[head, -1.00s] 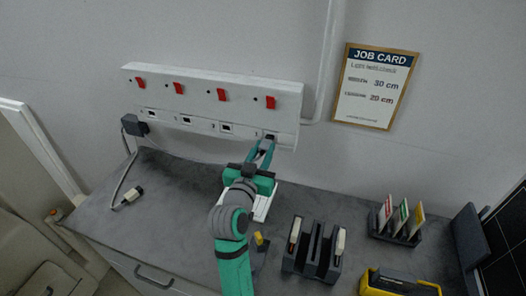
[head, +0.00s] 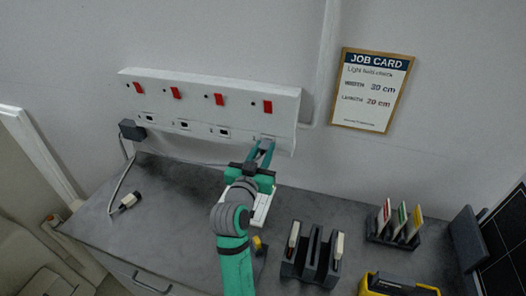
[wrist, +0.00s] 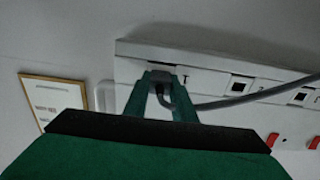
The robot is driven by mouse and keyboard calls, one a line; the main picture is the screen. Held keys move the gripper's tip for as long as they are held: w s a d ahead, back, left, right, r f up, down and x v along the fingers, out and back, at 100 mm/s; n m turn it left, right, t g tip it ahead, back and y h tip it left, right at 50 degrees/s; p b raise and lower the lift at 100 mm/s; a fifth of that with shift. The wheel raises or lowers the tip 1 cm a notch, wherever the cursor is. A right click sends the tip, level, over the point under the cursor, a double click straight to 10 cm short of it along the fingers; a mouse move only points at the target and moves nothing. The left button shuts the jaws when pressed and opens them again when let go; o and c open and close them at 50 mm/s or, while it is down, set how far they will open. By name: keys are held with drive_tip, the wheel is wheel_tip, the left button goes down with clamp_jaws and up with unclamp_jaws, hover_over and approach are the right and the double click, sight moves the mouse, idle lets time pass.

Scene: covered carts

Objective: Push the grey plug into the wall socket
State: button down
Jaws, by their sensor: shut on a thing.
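My gripper (head: 264,146) reaches up to the right end of the white wall socket strip (head: 205,84). Its green fingers are shut on the grey plug (wrist: 160,76), which shows between the fingertips in the wrist view. The plug is at the strip's face, at the rightmost socket position below the rightmost red switch. That socket's opening is hidden behind the plug and fingertips. I cannot tell how deep the plug sits. A grey cable (wrist: 225,101) bends out of the plug and runs along the strip. Other sockets (head: 184,125) to the left are empty.
A dark box (head: 132,130) is at the strip's left end. A loose connector (head: 129,200) lies on the grey worktop (head: 170,205). A black rack (head: 313,254), a card holder (head: 393,235) and a yellow case (head: 397,284) stand at the right. A job card (head: 372,90) hangs above.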

drive_tip(key=shift+w+d, duration=0.1)
drive_tip(key=shift+w, duration=0.05)
drive_tip(key=c, duration=1.4)
unclamp_jaws()
drive_tip(key=v, duration=1)
drive_tip(key=shift+s, duration=0.4)
